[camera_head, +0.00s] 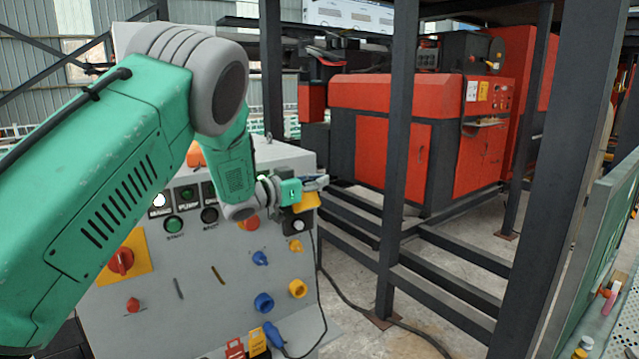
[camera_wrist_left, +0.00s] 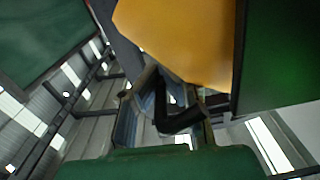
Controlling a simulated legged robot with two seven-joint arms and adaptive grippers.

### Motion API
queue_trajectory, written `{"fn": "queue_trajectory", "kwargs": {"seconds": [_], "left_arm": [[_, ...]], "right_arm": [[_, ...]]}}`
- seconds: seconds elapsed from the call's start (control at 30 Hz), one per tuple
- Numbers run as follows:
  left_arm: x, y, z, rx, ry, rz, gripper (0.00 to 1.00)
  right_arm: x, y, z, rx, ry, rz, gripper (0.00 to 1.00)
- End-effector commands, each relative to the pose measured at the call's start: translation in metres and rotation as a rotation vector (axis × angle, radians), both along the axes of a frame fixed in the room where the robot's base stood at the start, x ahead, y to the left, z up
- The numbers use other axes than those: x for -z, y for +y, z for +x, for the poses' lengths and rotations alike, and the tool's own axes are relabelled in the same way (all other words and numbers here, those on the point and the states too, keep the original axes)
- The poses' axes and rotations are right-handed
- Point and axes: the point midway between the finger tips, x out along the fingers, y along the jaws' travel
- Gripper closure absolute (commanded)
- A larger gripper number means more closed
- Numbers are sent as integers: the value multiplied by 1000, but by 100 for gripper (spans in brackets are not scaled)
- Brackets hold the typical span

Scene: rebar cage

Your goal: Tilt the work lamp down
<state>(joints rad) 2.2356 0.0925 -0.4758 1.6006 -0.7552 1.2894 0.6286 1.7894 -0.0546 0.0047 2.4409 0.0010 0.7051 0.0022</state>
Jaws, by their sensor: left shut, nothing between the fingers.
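My left gripper (camera_head: 316,183) is shut and empty at the upper right edge of the grey control panel (camera_head: 190,295). A yellow-orange thing (camera_head: 306,201), which may be the work lamp, shows just below it, with a dark part and a pale round face under it. I cannot tell whether the gripper touches it. In the left wrist view a large yellow-orange surface (camera_wrist_left: 180,40) fills the upper middle, very close, above the dark fingers (camera_wrist_left: 178,118). The lamp's tilt is hard to tell, as my gripper and wrist cover part of that corner. My right gripper is not in view.
The panel carries a red rotary switch (camera_head: 121,261), several buttons, and blue and yellow sockets (camera_head: 264,302). A dark steel post (camera_head: 397,160) and rails stand to the right. A red machine (camera_head: 380,130) is behind. A cable (camera_head: 350,302) runs over the floor.

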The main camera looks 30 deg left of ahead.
Motion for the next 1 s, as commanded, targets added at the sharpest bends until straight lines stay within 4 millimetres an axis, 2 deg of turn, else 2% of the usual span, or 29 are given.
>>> {"fn": "queue_trajectory", "kwargs": {"seconds": [0.03,0.5,1.0], "left_arm": [[8,-2,-2,0,-11,39,100],[27,-11,-6,0,-153,379,100],[33,-13,-7,1,-207,510,100]], "right_arm": [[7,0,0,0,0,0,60],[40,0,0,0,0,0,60],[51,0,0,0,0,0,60]]}}
